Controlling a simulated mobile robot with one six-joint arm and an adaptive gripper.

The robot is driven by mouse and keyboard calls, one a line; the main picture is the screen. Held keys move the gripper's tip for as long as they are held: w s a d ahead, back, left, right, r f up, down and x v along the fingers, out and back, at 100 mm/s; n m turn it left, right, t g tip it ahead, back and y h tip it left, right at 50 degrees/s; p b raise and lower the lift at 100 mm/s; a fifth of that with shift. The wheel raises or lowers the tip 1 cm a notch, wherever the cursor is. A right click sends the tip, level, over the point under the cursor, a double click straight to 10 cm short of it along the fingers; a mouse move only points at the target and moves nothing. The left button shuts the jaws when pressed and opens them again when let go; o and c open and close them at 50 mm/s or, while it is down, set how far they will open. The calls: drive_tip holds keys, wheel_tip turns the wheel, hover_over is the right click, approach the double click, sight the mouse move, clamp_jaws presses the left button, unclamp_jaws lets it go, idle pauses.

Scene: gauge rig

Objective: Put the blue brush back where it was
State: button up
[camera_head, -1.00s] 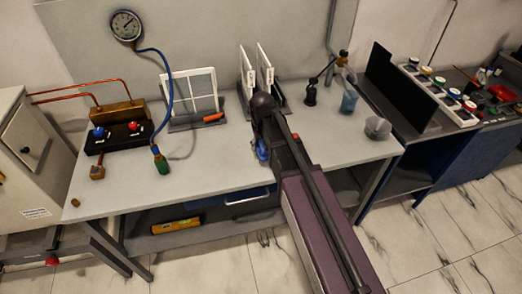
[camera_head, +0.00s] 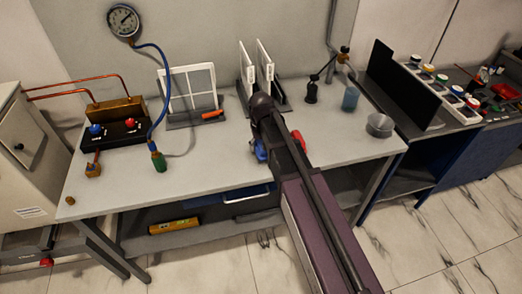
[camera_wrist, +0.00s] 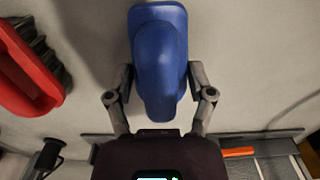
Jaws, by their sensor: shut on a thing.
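The blue brush (camera_wrist: 160,58) fills the upper middle of the wrist view, between the two fingers of my gripper (camera_wrist: 160,80). My gripper is shut on it. In the head view only a small part of the blue brush (camera_head: 260,151) shows beside my arm, above the front part of the workbench (camera_head: 215,165). My arm hides the rest of it and most of the gripper. I cannot tell whether the brush touches the bench top. A red brush (camera_wrist: 28,68) with dark bristles lies to the left in the wrist view; a bit of red (camera_head: 298,138) shows right of my arm in the head view.
White panels in a stand (camera_head: 265,65) rise behind my gripper. A framed panel (camera_head: 190,88) with an orange-handled tool (camera_head: 212,114) stands to the left. A blue hose hangs from the gauge (camera_head: 122,20). A grey cup (camera_head: 380,125) stands right. The front middle bench is clear.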

sight(261, 141)
drive_tip(key=shift+f, duration=0.3)
drive_tip(key=o, duration=1)
drive_tip(key=shift+c, duration=0.2)
drive_tip(key=shift+r, duration=0.2)
wheel_tip(261, 141, up, 12)
drive_tip(key=p, duration=1.2)
drive_tip(key=s+d+m, duration=0.1)
drive_tip(key=s+d, duration=0.5)
drive_tip(key=d, duration=0.3)
drive_tip(key=s+d+m, duration=0.2)
drive_tip(key=s+d, duration=0.5)
drive_tip(key=d, duration=0.3)
drive_tip(key=shift+d, duration=0.15)
